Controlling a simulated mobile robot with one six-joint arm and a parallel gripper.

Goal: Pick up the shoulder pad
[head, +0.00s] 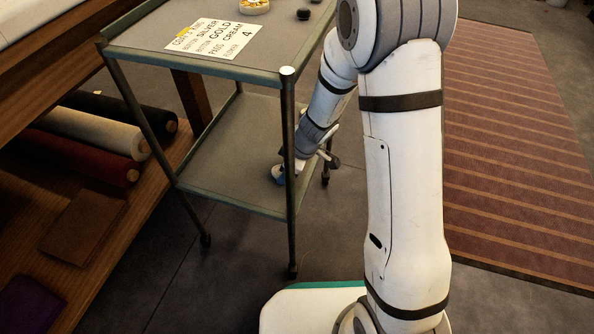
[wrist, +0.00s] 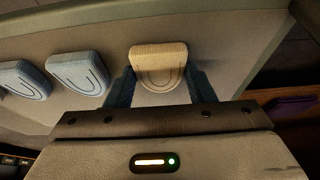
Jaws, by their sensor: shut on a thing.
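A cream shoulder pad (wrist: 158,62) with a curved stitched line is between the two fingers of my gripper (wrist: 160,84) in the wrist view. The gripper is shut on it. Two pale blue shoulder pads, one nearer (wrist: 78,72) and one at the left edge (wrist: 22,80), lie to its left on the same grey surface. In the head view my gripper (head: 298,168) is over the lower shelf of the cart (head: 225,160), behind the front corner post. A small blue patch shows at its tip; I cannot tell whether it is a pad or a finger.
The cart's top (head: 150,40) holds a lettered card (head: 215,38), a small dish (head: 254,6) and dark round pieces. The card reads "pads cream". The cart posts stand close to my arm. A wooden shelf with fabric rolls (head: 90,130) is at left, a striped rug (head: 515,150) at right.

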